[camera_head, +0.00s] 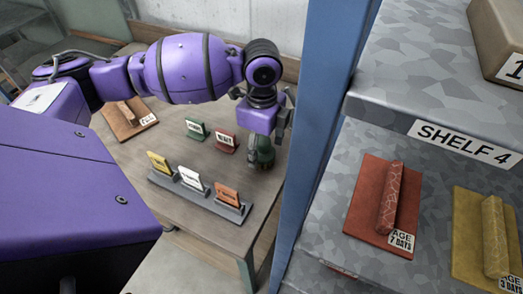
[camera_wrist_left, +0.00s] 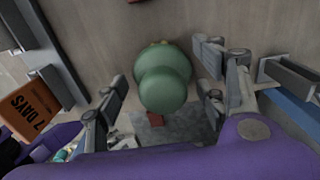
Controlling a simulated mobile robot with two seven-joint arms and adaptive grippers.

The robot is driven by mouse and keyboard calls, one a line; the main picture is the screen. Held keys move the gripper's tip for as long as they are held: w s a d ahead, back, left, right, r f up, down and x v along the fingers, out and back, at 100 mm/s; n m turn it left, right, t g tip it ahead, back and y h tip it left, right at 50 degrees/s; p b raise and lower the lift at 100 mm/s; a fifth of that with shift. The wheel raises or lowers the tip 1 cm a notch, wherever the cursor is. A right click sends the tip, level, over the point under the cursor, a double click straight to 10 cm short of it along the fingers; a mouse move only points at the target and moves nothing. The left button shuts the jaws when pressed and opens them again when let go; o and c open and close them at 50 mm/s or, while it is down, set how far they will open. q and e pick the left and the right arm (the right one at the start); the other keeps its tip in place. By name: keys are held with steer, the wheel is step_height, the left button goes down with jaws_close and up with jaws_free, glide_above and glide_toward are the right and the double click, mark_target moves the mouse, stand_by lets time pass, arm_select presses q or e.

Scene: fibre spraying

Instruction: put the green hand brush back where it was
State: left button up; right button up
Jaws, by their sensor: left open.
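The green hand brush (camera_head: 263,152) stands at the right end of the wooden table, just under my left gripper (camera_head: 264,135). In the left wrist view the brush (camera_wrist_left: 163,88) shows from above as a rounded green knob and body. It lies between the spread fingers of my left gripper (camera_wrist_left: 160,97), which is open. The lower part of the brush is hidden. My right gripper is not in view.
A grey rack (camera_head: 206,200) holds yellow, white and orange cards at the table's front. Green (camera_head: 196,130) and red (camera_head: 225,142) cards stand behind it. A brown sample board (camera_head: 128,120) lies at left. A blue post (camera_head: 327,80) and Shelf 4 (camera_head: 400,145) stand close on the right.

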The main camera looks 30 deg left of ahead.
arm_select(q)
step_height(320, 180, up, 10)
steer(key=shift+p, duration=0.35)
